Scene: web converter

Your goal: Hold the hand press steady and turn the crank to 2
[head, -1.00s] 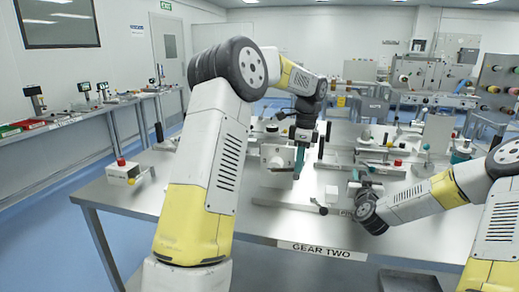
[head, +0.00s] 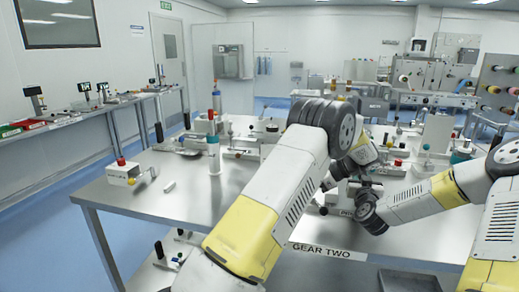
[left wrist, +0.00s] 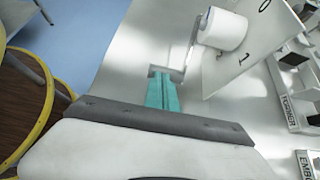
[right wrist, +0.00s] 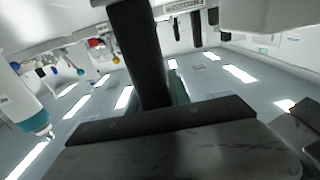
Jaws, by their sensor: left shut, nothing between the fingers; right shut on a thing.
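The hand press is mostly hidden behind my left arm in the head view. The left wrist view shows its white plate (left wrist: 245,55) marked 0 and 1, a white roller (left wrist: 224,29), and a thin grey crank arm (left wrist: 191,42) beside it. My left gripper (left wrist: 160,76) has its teal fingers shut and empty, close to the crank's lower end; I cannot tell whether they touch. The crank's pointing at 2 cannot be read. My right gripper (right wrist: 178,92) is shut on a dark bar (right wrist: 140,50), seemingly part of the press; in the head view it is largely hidden at the press's front.
The steel table (head: 150,205) has clear room at its left front. A red-knobbed box (head: 122,173) stands near the left edge. A GEAR TWO label (head: 328,252) marks the front edge.

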